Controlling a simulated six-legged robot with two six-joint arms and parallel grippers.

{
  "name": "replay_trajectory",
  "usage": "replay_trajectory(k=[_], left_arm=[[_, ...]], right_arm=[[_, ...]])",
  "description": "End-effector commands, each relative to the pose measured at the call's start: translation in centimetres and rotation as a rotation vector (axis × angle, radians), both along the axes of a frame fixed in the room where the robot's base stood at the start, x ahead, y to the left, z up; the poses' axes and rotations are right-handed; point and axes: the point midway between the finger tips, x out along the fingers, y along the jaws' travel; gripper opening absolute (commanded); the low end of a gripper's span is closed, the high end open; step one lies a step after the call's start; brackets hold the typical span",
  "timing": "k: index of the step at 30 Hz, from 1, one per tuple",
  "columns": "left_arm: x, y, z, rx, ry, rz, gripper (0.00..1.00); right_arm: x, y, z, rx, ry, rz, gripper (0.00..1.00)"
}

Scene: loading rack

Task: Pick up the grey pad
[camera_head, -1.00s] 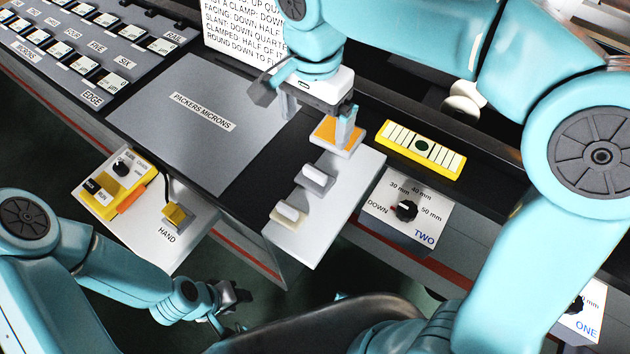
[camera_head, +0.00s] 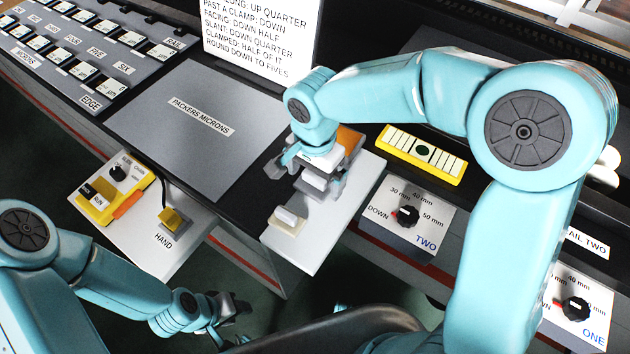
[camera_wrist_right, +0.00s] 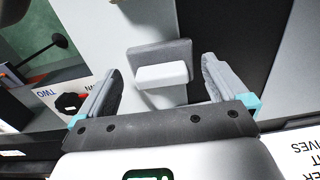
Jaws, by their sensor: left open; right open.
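The grey pad (camera_head: 311,190) with a white block-shaped handle lies on the light shelf, partly hidden under my right gripper in the head view. In the right wrist view the grey pad (camera_wrist_right: 160,50) and its white handle sit between the two fingers. My right gripper (camera_head: 311,173) is open, its fingers on either side of the handle. It also shows in the wrist view (camera_wrist_right: 160,70), with a gap on both sides of the handle. My left gripper (camera_head: 229,308) is open and empty, low over the dark floor, away from the pad.
An orange pad (camera_head: 349,140) lies behind the grey one, partly hidden by the right gripper. A beige pad (camera_head: 287,221) with a white handle lies in front. A yellow gauge (camera_head: 422,153) and the TWO dial panel (camera_head: 408,216) are to the right; a hand control panel (camera_head: 143,220) is left.

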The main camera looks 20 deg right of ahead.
Motion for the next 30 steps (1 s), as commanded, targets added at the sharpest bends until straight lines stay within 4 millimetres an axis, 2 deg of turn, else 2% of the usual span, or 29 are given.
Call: replay_trajectory(k=[3,10,12,15,25,30], left_arm=[[0.0,0.0,-0.1,0.0,0.0,0.0,0.43],[0.0,0.0,-0.1,0.0,0.0,0.0,0.43],[0.0,0.0,-0.1,0.0,0.0,0.0,0.43],[0.0,0.0,-0.1,0.0,0.0,0.0,0.43],[0.0,0.0,0.0,0.0,0.0,0.0,0.43],[0.0,0.0,0.1,0.0,0.0,0.0,0.43]], right_arm=[[0.0,0.0,-1.1,0.0,0.001,0.0,1.0],[0.0,0.0,-1.2,0.001,-0.001,0.0,1.0],[0.0,0.0,-1.2,0.001,-0.001,0.0,0.77],[0.0,0.0,-1.2,0.001,-0.001,0.0,0.5],[0.0,0.0,-1.0,0.0,0.0,0.0,0.49],[0.1,0.0,0.7,0.0,-0.004,0.0,0.49]])
